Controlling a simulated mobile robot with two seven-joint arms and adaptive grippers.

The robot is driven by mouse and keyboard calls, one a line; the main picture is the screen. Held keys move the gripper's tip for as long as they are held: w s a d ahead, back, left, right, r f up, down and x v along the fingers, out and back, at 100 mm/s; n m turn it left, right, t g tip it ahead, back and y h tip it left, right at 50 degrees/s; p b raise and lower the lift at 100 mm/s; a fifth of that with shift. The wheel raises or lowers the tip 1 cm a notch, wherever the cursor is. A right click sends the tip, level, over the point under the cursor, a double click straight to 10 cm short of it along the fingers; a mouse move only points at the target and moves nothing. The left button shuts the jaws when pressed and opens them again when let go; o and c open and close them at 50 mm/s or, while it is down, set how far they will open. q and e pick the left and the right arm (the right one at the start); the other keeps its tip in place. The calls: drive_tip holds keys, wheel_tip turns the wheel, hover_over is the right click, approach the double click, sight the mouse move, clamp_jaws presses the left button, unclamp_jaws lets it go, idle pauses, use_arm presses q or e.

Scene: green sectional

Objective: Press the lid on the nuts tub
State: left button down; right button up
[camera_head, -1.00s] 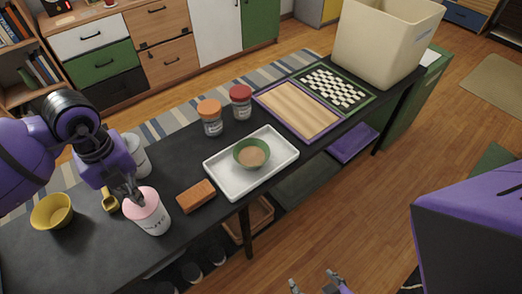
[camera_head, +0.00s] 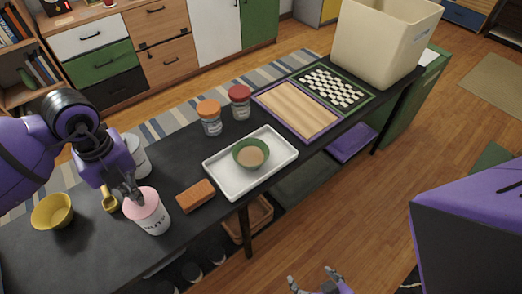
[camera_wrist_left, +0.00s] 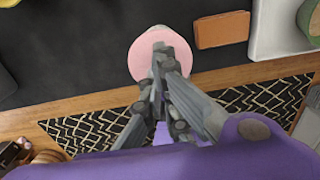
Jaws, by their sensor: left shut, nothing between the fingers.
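The nuts tub (camera_head: 153,222) is white with dark lettering and stands upright near the front edge of the black table. Its pink lid (camera_head: 149,207) lies on top; I cannot tell whether it is fully seated. My left gripper (camera_head: 138,201) is shut and empty, pointing down with its fingertips at the lid, seemingly touching it. In the left wrist view the closed fingertips (camera_wrist_left: 159,48) overlap the pink lid (camera_wrist_left: 143,66) and hide part of it. My right gripper (camera_head: 313,277) shows at the bottom of the head view, its fingers apart, away from the table.
A yellow bowl (camera_head: 52,211), a mustard-coloured item (camera_head: 109,200) and a white canister (camera_head: 138,160) stand near the tub. An orange-brown block (camera_head: 196,195) and a white tray (camera_head: 227,188) with a green bowl (camera_head: 251,154) lie to its right. Two jars (camera_head: 209,119) stand behind.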

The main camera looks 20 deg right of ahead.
use_arm(q)
drive_tip(key=shift+r+p, duration=1.55)
drive_tip(key=shift+r, duration=1.7)
drive_tip(key=shift+f, duration=0.1)
use_arm(e)
drive_tip(key=w+r+t, duration=0.1)
drive_tip(key=w+r, duration=0.4)
drive_tip(key=shift+r, duration=0.35)
